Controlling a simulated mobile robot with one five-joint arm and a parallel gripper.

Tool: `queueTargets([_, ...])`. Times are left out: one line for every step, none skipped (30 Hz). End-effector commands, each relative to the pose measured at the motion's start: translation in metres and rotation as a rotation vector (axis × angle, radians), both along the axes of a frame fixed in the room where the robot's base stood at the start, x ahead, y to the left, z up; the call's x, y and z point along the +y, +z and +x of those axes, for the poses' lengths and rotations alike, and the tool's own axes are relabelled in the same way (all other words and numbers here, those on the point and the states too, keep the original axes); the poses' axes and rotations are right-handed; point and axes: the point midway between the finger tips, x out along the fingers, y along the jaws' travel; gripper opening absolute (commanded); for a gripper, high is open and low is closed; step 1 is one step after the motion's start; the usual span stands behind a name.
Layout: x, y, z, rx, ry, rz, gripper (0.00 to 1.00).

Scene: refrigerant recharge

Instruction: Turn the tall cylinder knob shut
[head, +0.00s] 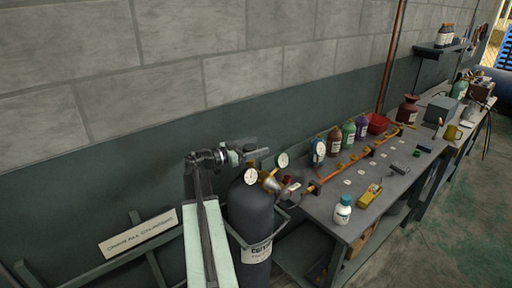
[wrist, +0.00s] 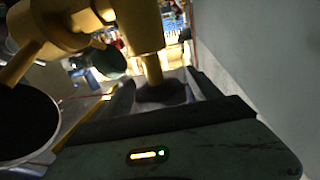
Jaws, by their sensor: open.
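The tall cylinder (head: 250,215) is dark grey and stands upright left of the bench, with a brass valve and regulator (head: 270,182) on top. My gripper (head: 248,150) is at the cylinder's top, just above the valve. In the head view the knob is largely hidden by my gripper. In the wrist view a dark round knob (wrist: 162,93) sits at the end of a brass stem, between the two fingers of my open gripper (wrist: 164,90). I cannot tell whether the fingers touch it. The brass valve body (wrist: 140,28) fills the upper part of that view.
Pressure gauges (head: 251,176) stick out beside the valve; the dark back of one (wrist: 25,122) is close at left in the wrist view. A wall (head: 120,170) runs behind. The bench (head: 345,205) at right carries bottles and a copper pipe (head: 345,165).

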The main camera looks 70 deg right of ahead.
Motion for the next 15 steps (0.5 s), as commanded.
queueTargets([-0.0015,-0.0001,-0.0014,0.000,0.000,0.000,0.72])
queueTargets([-0.0018,-0.0001,-0.0016,0.000,0.000,0.000,0.72])
queueTargets([-0.0018,-0.0001,-0.0016,0.000,0.000,0.000,0.72])
queueTargets([-0.0017,-0.0001,-0.0016,0.000,0.001,0.000,0.72])
queueTargets([-0.0017,-0.0001,-0.0014,0.000,0.001,0.000,0.72])
queueTargets([-0.0015,-0.0001,-0.0013,0.000,0.001,0.000,0.72])
queueTargets([-0.0015,-0.0001,-0.0012,0.000,0.001,0.000,0.72])
queueTargets([-0.0014,-0.0001,-0.0011,0.000,0.001,0.000,0.69])
queueTargets([-0.0013,-0.0001,-0.0011,0.000,0.001,0.000,0.58])
queueTargets([-0.0013,-0.0001,-0.0009,-0.001,0.001,0.001,0.50])
queueTargets([-0.0013,-0.0001,-0.0009,-0.001,0.001,0.001,0.41])
queueTargets([-0.0012,-0.0001,-0.0009,-0.001,0.001,0.001,0.30])
queueTargets([-0.0012,-0.0002,-0.0009,-0.001,0.001,0.001,0.22])
queueTargets([-0.0011,-0.0002,-0.0009,-0.001,0.001,0.001,0.13])
queueTargets([-0.0010,-0.0002,-0.0008,-0.001,0.001,0.001,0.09])
